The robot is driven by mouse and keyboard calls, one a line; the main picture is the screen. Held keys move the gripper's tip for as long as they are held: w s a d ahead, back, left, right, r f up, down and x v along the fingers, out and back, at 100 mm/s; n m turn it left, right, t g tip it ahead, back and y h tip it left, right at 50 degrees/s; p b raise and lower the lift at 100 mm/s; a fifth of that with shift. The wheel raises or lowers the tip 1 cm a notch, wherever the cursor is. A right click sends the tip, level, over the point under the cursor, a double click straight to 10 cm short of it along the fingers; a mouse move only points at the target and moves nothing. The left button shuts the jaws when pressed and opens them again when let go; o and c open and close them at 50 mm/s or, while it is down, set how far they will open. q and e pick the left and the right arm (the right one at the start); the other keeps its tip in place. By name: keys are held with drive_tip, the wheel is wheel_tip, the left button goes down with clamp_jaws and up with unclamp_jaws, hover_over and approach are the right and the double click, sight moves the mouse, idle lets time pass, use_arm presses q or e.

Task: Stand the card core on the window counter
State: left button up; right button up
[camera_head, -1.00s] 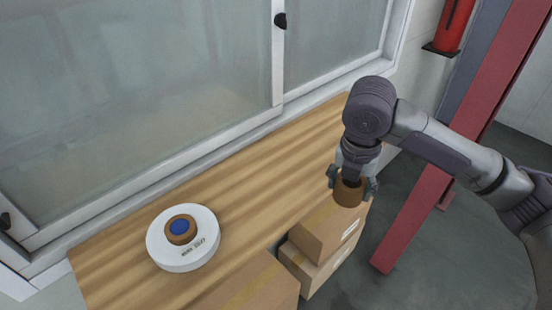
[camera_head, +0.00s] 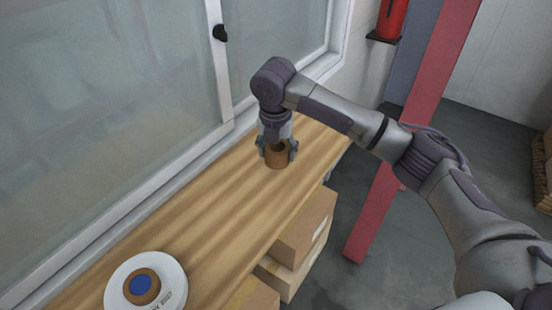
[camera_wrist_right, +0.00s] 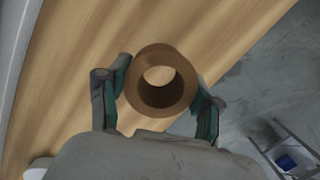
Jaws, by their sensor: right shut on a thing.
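The card core (camera_head: 276,157) is a short brown hollow tube. My right gripper (camera_head: 277,151) is shut on it, one finger on each side, and holds it upright over the wooden window counter (camera_head: 228,210). In the right wrist view the core (camera_wrist_right: 161,82) sits between the two fingers (camera_wrist_right: 158,98), and wood shows through its bore. I cannot tell whether its lower end touches the counter. My left gripper is not in view.
A round white device (camera_head: 118,284) with a brown ring and blue centre lies on the counter's near left part. Cardboard boxes (camera_head: 305,230) are stacked below the front edge. The window (camera_head: 120,110) runs along the back. A red post (camera_head: 410,140) stands right.

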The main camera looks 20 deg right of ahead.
sight(277, 173)
wheel_tip(277, 173, down, 3)
drive_tip(key=shift+s+p, duration=0.1)
drive_tip(key=shift+p, duration=0.55)
drive_tip(key=shift+f, duration=0.35)
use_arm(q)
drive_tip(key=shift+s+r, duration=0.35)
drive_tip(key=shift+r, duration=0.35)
use_arm(e)
drive_tip(key=shift+f, duration=0.2)
drive_tip(key=o, duration=1.1)
drive_tip(key=shift+f, duration=0.1)
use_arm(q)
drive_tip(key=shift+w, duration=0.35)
use_arm(e)
drive_tip(key=shift+o, duration=0.2)
